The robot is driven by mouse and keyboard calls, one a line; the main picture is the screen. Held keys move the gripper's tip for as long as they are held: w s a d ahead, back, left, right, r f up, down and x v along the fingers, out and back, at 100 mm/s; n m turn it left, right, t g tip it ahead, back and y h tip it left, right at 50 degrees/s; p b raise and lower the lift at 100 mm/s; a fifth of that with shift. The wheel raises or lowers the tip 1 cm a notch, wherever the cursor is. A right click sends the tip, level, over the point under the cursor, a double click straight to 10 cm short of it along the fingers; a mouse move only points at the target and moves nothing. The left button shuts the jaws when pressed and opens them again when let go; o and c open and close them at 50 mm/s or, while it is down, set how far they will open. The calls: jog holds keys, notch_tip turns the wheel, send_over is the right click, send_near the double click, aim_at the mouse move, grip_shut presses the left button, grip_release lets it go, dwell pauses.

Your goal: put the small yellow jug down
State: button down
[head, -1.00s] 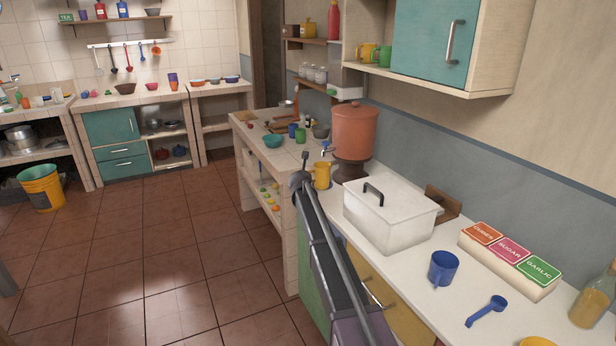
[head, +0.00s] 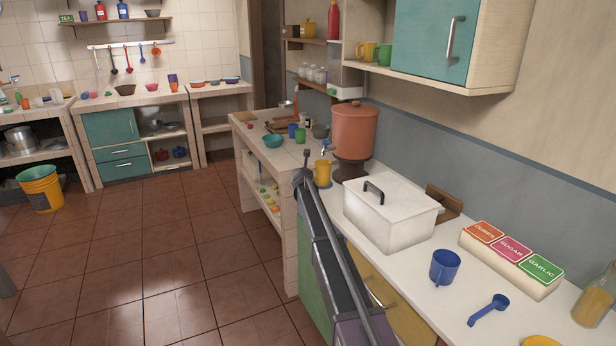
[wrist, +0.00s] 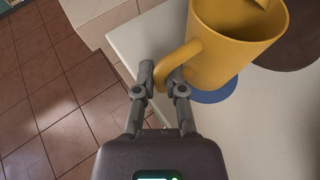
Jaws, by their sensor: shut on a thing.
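The small yellow jug (head: 322,174) is upright at the far left end of the white counter, by the tap of the clay water dispenser. It fills the upper right of the wrist view (wrist: 228,48). My gripper (wrist: 165,76) is shut on the jug's handle, with the fingers on either side of it. In the head view the fingers are small and partly hidden by my arm. A flat blue disc (wrist: 216,93) lies under the jug on the counter. I cannot tell whether the jug's base touches it.
The clay dispenser (head: 354,130) stands close behind the jug. A white lidded box (head: 390,222) is to the right, and a blue mug (head: 444,267) and a blue scoop (head: 487,310) lie further along. The counter edge drops to the tiled floor (head: 150,260) on the left.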

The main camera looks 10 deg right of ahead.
jog(key=shift+f, duration=0.15)
jog(key=c, duration=0.7)
grip_release()
jog(key=shift+r, duration=0.25)
jog(key=p+v, duration=0.4)
jog(key=v, duration=0.8)
jog(key=shift+p, duration=0.3)
jog(key=shift+f, duration=0.1)
